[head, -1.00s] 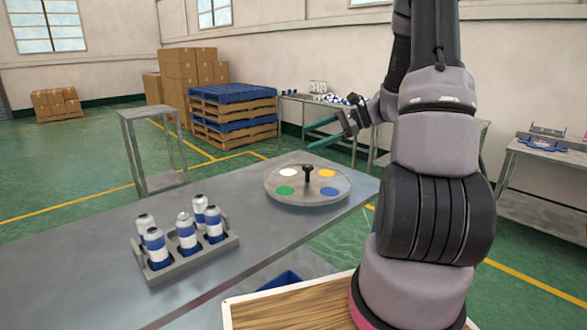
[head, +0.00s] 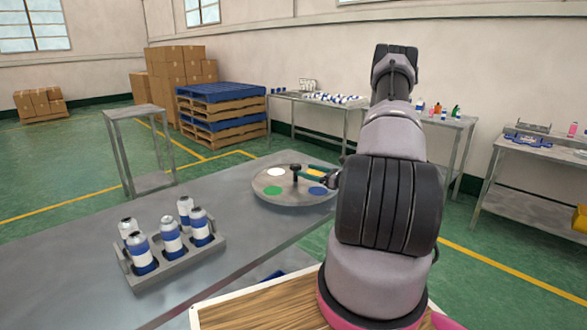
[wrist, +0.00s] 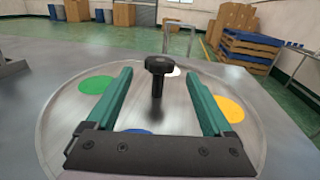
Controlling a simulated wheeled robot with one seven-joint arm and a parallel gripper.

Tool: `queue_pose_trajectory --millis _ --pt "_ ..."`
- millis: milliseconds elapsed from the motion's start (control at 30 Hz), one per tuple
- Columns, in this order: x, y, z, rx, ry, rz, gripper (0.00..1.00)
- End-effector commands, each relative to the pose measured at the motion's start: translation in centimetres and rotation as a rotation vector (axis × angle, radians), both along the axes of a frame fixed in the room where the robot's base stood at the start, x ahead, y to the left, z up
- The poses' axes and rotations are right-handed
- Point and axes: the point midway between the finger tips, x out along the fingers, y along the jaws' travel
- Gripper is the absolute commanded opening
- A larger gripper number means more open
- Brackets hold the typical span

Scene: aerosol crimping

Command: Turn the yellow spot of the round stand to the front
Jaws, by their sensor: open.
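The round stand (head: 283,200) is a grey metal disc on the table with a dark upright knob (head: 296,170) at its centre. In the head view its white spot (head: 276,172) is back left, green spot (head: 272,190) front left and blue spot (head: 317,190) front right. The yellow spot is back right there, partly hidden by my gripper; it shows clearly at the right in the wrist view (wrist: 230,109). My gripper (head: 304,175) is open, its two green fingers either side of the knob (wrist: 158,78) in the wrist view, with gaps on both sides.
A grey rack (head: 190,262) with several blue-and-white cans stands on the metal table (head: 90,268), left of the stand. The table between rack and stand is clear. Pallets (head: 220,110), cartons and side tables stand farther back.

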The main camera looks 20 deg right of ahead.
Motion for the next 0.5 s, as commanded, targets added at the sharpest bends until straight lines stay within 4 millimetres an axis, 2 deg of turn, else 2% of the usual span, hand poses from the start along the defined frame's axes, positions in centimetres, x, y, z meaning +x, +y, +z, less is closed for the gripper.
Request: queue_pose_trajectory --millis 100,233,500 --pt "2.1 1.4 0.0 0.000 -0.001 0.004 0.85" --pt "3.9 2.5 0.0 -0.002 -0.001 0.004 0.85" --pt "5.7 3.5 0.0 -0.001 -0.001 0.002 0.85"
